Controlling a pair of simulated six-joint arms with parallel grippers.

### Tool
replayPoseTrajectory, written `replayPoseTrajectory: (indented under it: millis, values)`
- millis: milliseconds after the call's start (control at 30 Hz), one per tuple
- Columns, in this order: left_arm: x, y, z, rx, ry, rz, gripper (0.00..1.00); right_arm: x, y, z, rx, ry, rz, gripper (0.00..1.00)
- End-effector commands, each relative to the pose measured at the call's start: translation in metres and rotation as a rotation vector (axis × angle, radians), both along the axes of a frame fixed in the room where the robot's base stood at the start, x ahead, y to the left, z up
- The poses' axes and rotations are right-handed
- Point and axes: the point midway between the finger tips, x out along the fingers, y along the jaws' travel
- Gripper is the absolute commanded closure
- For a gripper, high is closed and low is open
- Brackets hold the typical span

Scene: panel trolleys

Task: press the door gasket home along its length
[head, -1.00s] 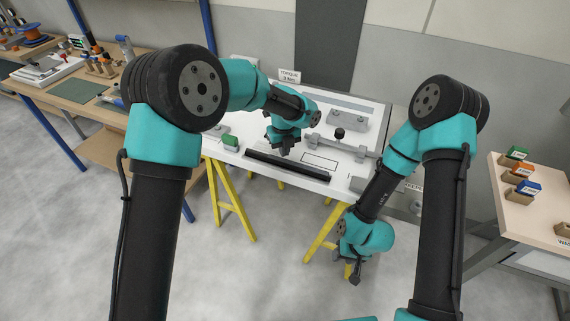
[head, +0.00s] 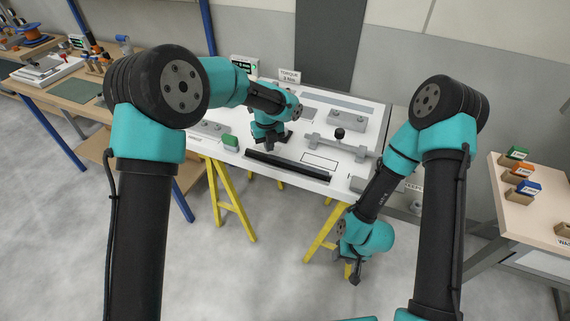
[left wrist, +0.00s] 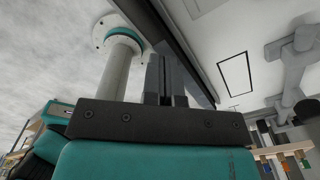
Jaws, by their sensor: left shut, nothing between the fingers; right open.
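The door gasket (head: 288,167) is a long black strip along the front edge of the white door panel (head: 255,170). In the left wrist view it shows as a dark bar (left wrist: 180,45) running diagonally. My left gripper (head: 270,147) is shut and empty, over the panel near the left part of the strip. Its fingers (left wrist: 165,75) appear beside the dark bar in the left wrist view; I cannot tell whether they touch it. My right gripper (head: 355,276) is open and empty, hanging low in front of the panel, away from the gasket.
A grey fixture with a black knob (head: 339,133) stands on the panel behind the strip. A green block (head: 230,142) sits at the panel's left. Yellow trestle legs (head: 231,200) stand below. A side table (head: 507,210) with coloured blocks is at the right.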

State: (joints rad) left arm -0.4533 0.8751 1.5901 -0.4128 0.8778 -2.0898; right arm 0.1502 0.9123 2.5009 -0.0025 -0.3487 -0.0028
Motion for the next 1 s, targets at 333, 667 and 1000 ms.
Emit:
replayPoseTrajectory:
  millis: [333,667,1000]
  values:
    - [0.0,0.0,-0.005,0.001,0.001,0.0,1.0,0.0,0.0,0.0,0.0,0.0,0.0,0.57]
    - [0.0,0.0,-0.014,0.001,0.0,0.0,1.0,0.0,0.0,0.0,0.0,0.0,0.0,0.57]
    - [0.0,0.0,-0.023,0.001,0.0,0.0,1.0,0.0,0.0,0.0,0.0,0.0,0.0,0.57]
